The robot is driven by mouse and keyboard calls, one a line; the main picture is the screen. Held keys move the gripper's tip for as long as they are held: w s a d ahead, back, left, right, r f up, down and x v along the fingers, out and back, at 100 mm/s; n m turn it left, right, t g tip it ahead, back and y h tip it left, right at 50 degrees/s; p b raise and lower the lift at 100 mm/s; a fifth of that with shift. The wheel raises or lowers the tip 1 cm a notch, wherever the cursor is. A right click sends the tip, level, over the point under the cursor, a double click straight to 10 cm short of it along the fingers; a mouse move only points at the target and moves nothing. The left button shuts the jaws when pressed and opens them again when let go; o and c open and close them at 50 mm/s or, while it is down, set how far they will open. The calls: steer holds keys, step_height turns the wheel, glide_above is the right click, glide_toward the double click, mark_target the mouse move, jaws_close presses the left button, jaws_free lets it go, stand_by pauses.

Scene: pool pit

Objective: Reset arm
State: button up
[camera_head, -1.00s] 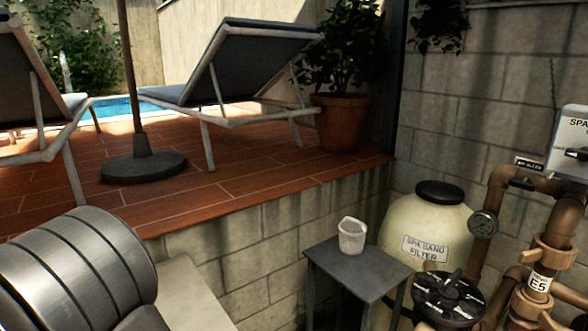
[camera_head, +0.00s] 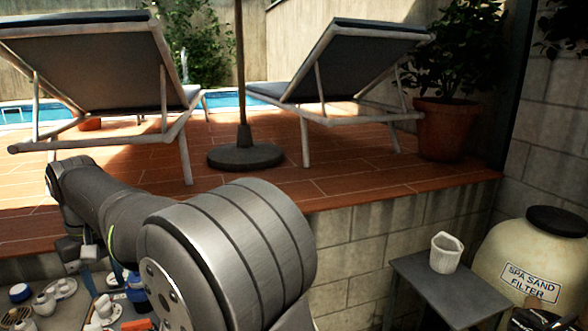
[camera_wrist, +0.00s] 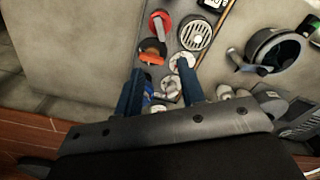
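My gripper (camera_wrist: 160,72) shows its two blue fingers spread well apart in the wrist view, with nothing held between them. Beyond the fingers, lower down, lies a tray of small parts (camera_wrist: 176,65). In the head view my arm reaches across the lower left, and my gripper is partly hidden by it at the left, above the bench with small parts. The fingertips are hard to make out there.
In the wrist view, a red-handled part (camera_wrist: 160,26), a round grate (camera_wrist: 195,33) and a dark round pot (camera_wrist: 275,50) lie below. A white cup (camera_head: 446,253) stands on a small grey table (camera_head: 451,285) beside the sand filter (camera_head: 528,265). Loungers stand on the raised deck.

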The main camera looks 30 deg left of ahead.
step_height(320, 180, down, 16)
steer(key=shift+f, duration=0.3)
steer(key=shift+r+n, duration=0.15)
steer(key=shift+n, duration=0.75)
step_height(320, 180, up, 17)
steer(key=m, duration=1.2)
steer(key=shift+r, duration=0.15)
stand_by(1.0)
